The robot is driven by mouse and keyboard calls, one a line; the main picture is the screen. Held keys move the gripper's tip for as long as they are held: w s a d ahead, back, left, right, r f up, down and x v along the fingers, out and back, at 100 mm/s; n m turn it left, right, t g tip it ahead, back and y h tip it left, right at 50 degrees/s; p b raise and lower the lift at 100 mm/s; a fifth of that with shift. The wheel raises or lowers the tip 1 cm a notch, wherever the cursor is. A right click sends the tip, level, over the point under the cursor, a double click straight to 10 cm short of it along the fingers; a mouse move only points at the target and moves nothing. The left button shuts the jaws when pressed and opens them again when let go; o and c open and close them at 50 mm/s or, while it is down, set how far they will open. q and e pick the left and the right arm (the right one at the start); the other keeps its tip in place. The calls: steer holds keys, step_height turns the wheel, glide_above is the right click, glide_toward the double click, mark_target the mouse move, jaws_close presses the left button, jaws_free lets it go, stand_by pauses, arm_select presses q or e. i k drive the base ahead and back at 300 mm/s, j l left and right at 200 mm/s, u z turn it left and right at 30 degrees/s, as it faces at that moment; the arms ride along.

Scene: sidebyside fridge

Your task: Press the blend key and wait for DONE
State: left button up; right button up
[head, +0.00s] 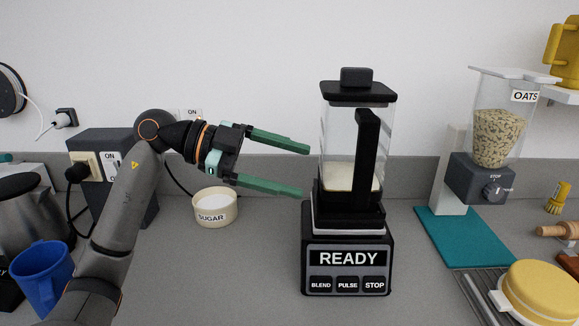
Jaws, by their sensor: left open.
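The blender base (346,264) stands on the grey counter, its display (348,259) reading READY. Below the display are three keys: the blend key (321,285) at left, the pulse key (347,285) in the middle and the stop key (374,284) at right. The clear jar (340,137) sits on the base with its black lid (358,91) on and some pale contents low inside. My left gripper (305,171) is open and empty, its green fingers pointing right, just left of the jar and above the keys. My right gripper is not in view.
A sugar bowl (215,208) stands behind and left of the blender. A blue mug (43,276) and a kettle (32,216) are at the left. An oats dispenser (497,125), a teal mat (464,238) and a yellow round thing (541,291) are at the right.

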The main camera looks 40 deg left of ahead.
mark_target(317, 283)
steer(key=k, duration=1.5)
